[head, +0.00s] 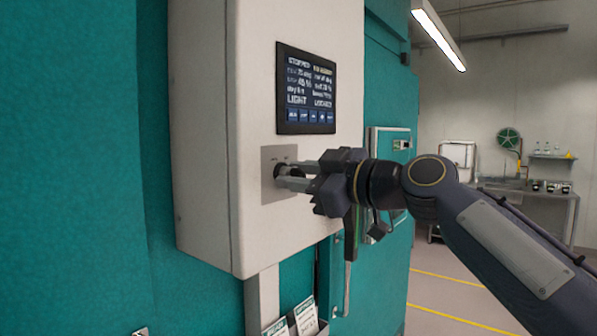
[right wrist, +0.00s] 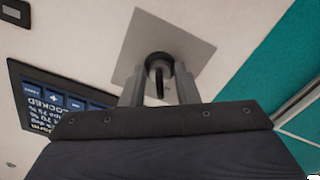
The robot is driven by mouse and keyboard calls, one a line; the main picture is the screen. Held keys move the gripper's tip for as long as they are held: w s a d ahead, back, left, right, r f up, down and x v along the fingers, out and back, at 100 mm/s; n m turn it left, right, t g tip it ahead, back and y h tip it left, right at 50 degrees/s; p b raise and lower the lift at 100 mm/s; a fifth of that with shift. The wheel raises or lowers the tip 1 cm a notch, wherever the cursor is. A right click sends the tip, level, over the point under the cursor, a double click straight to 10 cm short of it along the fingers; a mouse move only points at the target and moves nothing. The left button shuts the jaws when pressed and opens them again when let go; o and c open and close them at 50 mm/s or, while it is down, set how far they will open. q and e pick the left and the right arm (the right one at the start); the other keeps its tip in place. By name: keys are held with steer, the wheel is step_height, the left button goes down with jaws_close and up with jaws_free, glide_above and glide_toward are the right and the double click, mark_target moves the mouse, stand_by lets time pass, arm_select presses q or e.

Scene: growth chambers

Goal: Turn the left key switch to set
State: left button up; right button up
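The key switch (right wrist: 159,64) is a dark round collar on a square grey metal plate (right wrist: 193,47), below the screen on the white control box. A thin dark key (right wrist: 160,86) stands out from it. My right gripper (head: 284,177) is at the switch, with one finger on each side of the key. In the right wrist view the fingers (right wrist: 160,88) are apart, with gaps visible between them and the key. In the head view the fingers hide most of the switch, and the plate's markings are too small to read. My left gripper is out of view.
The white control box (head: 300,30) carries a dark screen (head: 306,90) showing "STOPPED" and "LOCKED". It hangs on a teal chamber wall (head: 70,150). Papers (head: 305,315) sit in a holder beneath. Open floor and a bench (head: 545,193) lie at the right.

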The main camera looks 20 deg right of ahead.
jaws_close()
steer(key=shift+m, duration=0.3)
steer(key=m, duration=0.8)
steer(key=shift+s+r+m, duration=0.1)
steer(key=shift+m, duration=1.5)
